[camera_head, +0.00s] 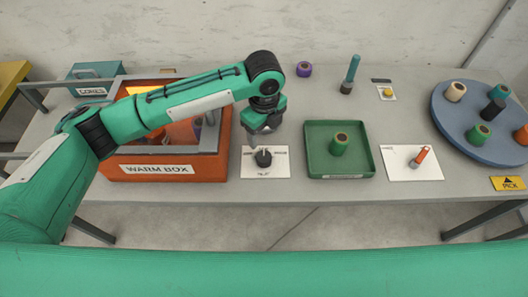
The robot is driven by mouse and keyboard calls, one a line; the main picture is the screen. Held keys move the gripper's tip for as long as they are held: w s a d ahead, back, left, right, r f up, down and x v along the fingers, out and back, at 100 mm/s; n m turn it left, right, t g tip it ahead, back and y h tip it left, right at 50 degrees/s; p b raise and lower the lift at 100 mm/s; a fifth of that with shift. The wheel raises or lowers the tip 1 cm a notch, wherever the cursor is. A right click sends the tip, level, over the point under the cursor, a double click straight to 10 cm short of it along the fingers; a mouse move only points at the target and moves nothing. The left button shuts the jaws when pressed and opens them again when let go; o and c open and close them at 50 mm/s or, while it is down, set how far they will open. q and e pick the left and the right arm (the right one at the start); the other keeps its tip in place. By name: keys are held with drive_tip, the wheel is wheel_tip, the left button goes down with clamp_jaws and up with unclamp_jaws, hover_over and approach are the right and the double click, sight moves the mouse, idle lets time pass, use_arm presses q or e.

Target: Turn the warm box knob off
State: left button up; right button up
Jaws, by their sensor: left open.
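The black warm box knob (264,158) sits on a white plate (280,170) on the table, to the right of the orange warm box (160,170). The box glows orange inside, and my arm covers part of it. My left gripper (262,130) points down just above and slightly behind the knob. It is open, and its fingertips are small and hard to make out, so I cannot tell whether they touch the knob. The knob's pointer direction is too small to read. My right gripper is out of view.
A green tray (313,170) with a green spool stands right of the knob plate. A white card (395,170) with an orange piece lies farther right, then a round blue tray (455,128) with several spools. A teal box labelled CORES (93,73) is back left.

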sight(264, 156)
use_arm(q)
wheel_tip(264, 156, down, 10)
drive_tip(key=shift+r, duration=0.15)
drive_tip(key=shift+f+p, duration=0.3)
drive_tip(key=shift+f, duration=0.15)
drive_tip(key=c, duration=1)
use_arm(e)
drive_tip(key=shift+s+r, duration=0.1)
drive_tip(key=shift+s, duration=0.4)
